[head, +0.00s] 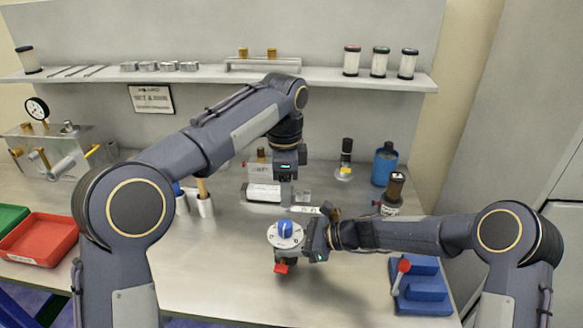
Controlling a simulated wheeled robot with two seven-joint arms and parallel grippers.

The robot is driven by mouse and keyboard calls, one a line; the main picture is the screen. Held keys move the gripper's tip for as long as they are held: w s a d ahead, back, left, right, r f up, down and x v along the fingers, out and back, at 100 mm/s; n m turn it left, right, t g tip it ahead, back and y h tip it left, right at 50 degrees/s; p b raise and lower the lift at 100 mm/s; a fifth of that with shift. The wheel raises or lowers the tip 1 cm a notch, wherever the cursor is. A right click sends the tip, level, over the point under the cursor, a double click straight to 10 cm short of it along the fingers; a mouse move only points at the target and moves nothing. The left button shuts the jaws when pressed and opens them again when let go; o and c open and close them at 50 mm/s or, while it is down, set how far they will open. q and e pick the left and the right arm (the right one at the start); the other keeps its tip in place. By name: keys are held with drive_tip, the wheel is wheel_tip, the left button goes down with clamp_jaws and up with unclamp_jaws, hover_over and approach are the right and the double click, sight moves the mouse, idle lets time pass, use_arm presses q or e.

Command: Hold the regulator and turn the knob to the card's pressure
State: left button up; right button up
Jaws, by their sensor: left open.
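The regulator (288,256) is at the front middle of the table, with a pale round dial face and a blue knob (285,229) on top. A red part (281,268) shows at its lower front. My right gripper (308,240) comes in from the right and is shut on the regulator's side; its fingertips are partly hidden. My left gripper (287,188) points down, open and empty, behind and above the knob, apart from it. The card (151,98) hangs on the back wall; it begins with "SET", but its number is too small to read surely.
A red tray (38,240) and a green tray (8,217) are at the left. A gauge (37,108) stands on a metal block behind them. A blue fixture (424,290) with a red-tipped lever is at front right. A blue bottle (384,165) stands at back right.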

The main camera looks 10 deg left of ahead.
drive_tip(key=o, duration=0.5)
drive_tip(key=shift+f, duration=0.1)
drive_tip(key=shift+c, duration=0.2)
